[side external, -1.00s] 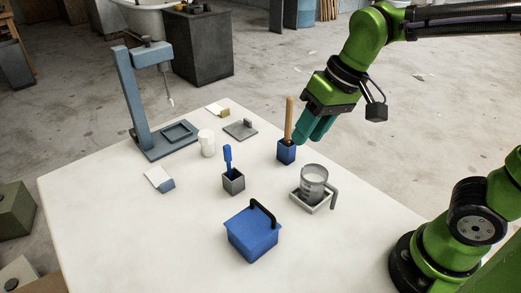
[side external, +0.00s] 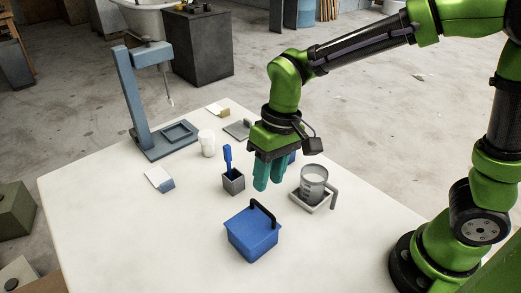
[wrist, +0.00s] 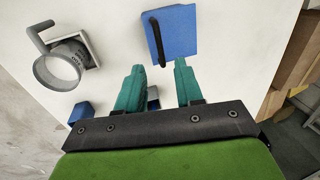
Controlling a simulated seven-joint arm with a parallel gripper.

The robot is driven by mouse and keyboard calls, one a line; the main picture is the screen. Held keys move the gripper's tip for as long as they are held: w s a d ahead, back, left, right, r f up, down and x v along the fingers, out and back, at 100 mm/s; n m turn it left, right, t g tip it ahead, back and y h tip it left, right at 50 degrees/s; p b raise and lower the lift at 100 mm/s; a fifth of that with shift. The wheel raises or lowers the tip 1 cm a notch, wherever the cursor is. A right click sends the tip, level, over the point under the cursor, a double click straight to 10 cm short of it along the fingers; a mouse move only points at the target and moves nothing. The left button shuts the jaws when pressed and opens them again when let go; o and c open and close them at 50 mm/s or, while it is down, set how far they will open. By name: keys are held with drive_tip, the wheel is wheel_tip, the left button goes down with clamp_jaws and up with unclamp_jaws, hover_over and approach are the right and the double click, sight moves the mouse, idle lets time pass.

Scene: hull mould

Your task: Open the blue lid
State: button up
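The blue lid (side external: 252,226) sits on a blue box (side external: 254,250) near the front of the white table. A black arched handle (side external: 263,213) stands on the lid, and the lid looks closed. In the wrist view the lid (wrist: 178,32) is at the top, with its black handle (wrist: 157,41) near its left edge. My gripper (side external: 268,186) points down above the table, behind the box and apart from the lid. In the wrist view its two teal fingers (wrist: 158,80) are spread with nothing between them at the tips.
A beaker (side external: 313,181) on a holder with a grey handle stands right of my gripper. A grey cup with a blue tool (side external: 230,168) stands to its left. A blue-grey stand (side external: 135,100) is at the back left. The table (side external: 150,240) is clear left of the box.

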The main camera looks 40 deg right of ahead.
sight(263, 207)
drive_tip(key=f, duration=0.3)
drive_tip(key=a+f, duration=0.1)
drive_tip(key=f, duration=0.2)
drive_tip(key=shift+a+f, duration=0.1)
drive_tip(key=shift+a, duration=0.05)
clamp_jaws()
idle(1.3)
